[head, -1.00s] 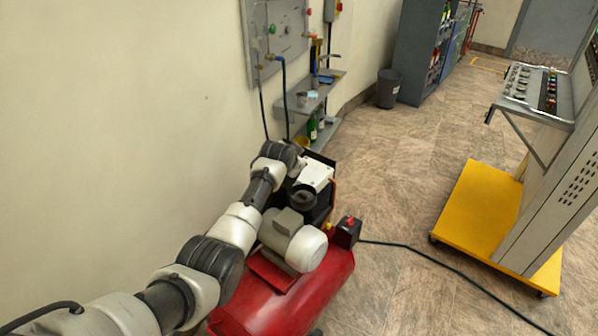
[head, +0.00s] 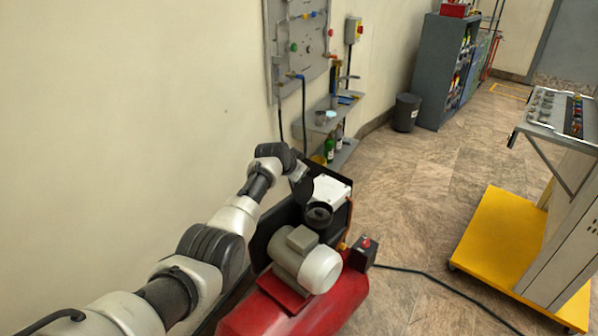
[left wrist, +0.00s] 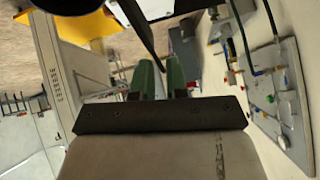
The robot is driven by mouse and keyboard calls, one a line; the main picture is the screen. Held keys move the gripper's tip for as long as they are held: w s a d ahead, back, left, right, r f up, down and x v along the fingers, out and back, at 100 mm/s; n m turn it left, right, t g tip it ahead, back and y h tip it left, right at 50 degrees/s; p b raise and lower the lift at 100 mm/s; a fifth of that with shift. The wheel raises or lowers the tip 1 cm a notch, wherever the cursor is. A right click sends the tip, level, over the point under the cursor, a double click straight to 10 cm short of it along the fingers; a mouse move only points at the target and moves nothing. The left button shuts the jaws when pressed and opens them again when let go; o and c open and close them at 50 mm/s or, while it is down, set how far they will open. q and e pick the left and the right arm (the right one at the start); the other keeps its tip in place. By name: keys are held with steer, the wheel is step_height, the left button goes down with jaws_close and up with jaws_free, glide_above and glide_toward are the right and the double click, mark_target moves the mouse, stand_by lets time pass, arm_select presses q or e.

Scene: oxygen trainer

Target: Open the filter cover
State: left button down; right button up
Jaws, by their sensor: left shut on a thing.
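The filter is a round black housing (head: 318,214) on top of the red compressor, beside a white block. Its black cover (head: 303,190) stands tilted up at the housing's left rear edge, and the round housing shows below it. My left gripper (head: 301,172) is at the cover's upper edge, partly hidden by my wrist. In the left wrist view its green fingertips (left wrist: 160,72) are close together, with a thin black edge of the cover (left wrist: 138,28) running between them. My right gripper is in neither view.
The red compressor tank (head: 300,308) with its grey motor (head: 306,262) stands close to the wall. A wall panel (head: 300,45) and small shelves (head: 330,118) are behind it. A yellow-based trainer cart (head: 510,250) stands right. The floor between is clear except for a cable.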

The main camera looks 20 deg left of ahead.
arm_select(q)
steer(key=shift+a+r, duration=0.2)
steer(key=c, duration=1.4)
jaws_free()
steer(key=shift+o, duration=0.5)
steer(key=shift+w+f, duration=0.1)
steer(key=shift+f, duration=0.15)
steer(key=v, duration=1)
steer(key=shift+s+r, duration=0.25)
steer(key=shift+s, duration=0.05)
steer(key=shift+a+f, duration=0.1)
